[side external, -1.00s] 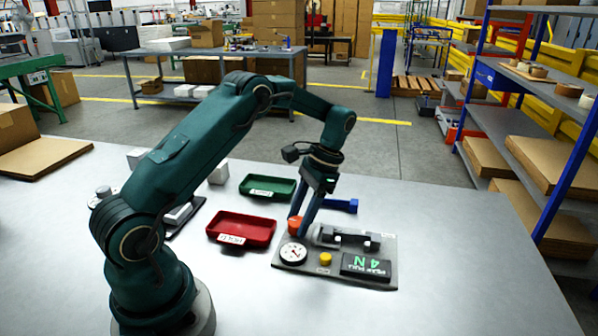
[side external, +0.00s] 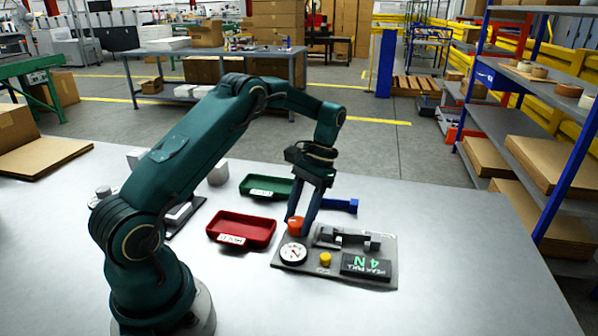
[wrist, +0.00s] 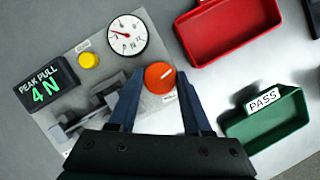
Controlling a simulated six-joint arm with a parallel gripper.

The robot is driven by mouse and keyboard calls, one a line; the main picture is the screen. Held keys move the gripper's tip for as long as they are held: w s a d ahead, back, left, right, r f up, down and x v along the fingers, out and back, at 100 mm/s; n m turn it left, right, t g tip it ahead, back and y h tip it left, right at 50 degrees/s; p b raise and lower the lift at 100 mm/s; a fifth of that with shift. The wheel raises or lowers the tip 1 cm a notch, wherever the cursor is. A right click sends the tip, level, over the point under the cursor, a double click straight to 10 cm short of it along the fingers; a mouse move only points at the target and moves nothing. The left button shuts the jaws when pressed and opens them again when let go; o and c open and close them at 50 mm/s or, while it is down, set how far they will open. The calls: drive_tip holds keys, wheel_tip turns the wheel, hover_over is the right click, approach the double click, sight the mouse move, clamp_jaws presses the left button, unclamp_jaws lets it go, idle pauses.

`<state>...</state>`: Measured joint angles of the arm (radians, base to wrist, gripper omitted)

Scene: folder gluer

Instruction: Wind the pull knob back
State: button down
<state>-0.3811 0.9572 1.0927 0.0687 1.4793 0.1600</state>
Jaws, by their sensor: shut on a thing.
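The orange-red pull knob (side external: 294,222) stands at the back left corner of a grey tester plate (side external: 287,268). In the wrist view the knob (wrist: 160,84) has a white mark at its upper right. My gripper (side external: 301,225) is shut on the knob, with one blue finger on each side of it. On the plate are a round white dial (side external: 293,253), a yellow button (side external: 325,259), and a grey clamp-like mechanism (side external: 343,238), partly hidden by a finger in the wrist view. A black display (wrist: 47,87) reads "PEAK PULL 4 N".
A red tray (side external: 240,229) lies left of the plate, and a green tray (side external: 266,187), labelled PASS in the wrist view, lies behind it. A blue bar-like object (side external: 343,206) lies behind the plate. The table right of the plate is clear.

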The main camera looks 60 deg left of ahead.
drive_tip(key=shift+c, duration=1.7)
unclamp_jaws()
drive_tip(key=shift+v, duration=2.6)
